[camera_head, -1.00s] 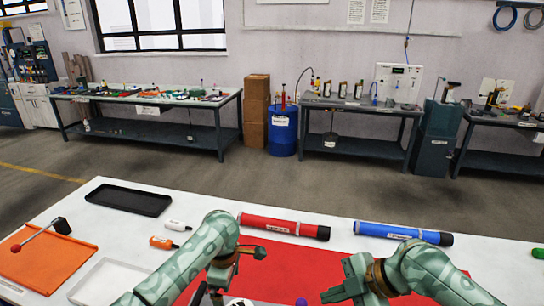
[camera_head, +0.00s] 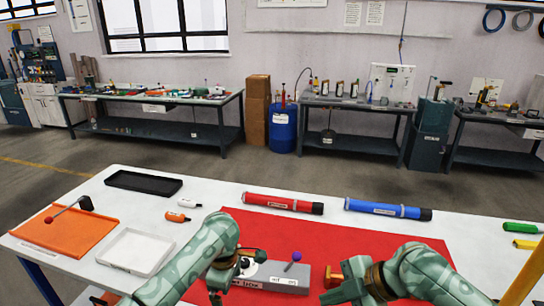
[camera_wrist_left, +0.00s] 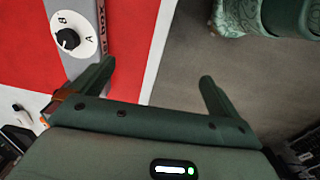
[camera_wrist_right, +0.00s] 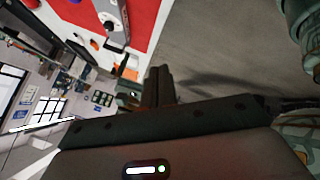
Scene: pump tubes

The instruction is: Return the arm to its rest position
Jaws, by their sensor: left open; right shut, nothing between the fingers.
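My right gripper (camera_head: 332,287) is over the front of the red mat (camera_head: 330,240), to the right of the grey control box (camera_head: 288,277). It is shut and empty; its fingers meet in the right wrist view (camera_wrist_right: 160,86). My left gripper is open and empty in the left wrist view (camera_wrist_left: 155,90), near the box's edge. In the head view my left forearm covers the mat's left part and hides most of that gripper. The box has a white dial (camera_wrist_left: 73,34) with a black knob, marked A and B, and a purple-topped lever (camera_head: 297,256).
A red tube (camera_head: 283,203) and a blue tube (camera_head: 387,209) lie along the table's back. Small bottles lie nearby. Bare floor shows beyond the table.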

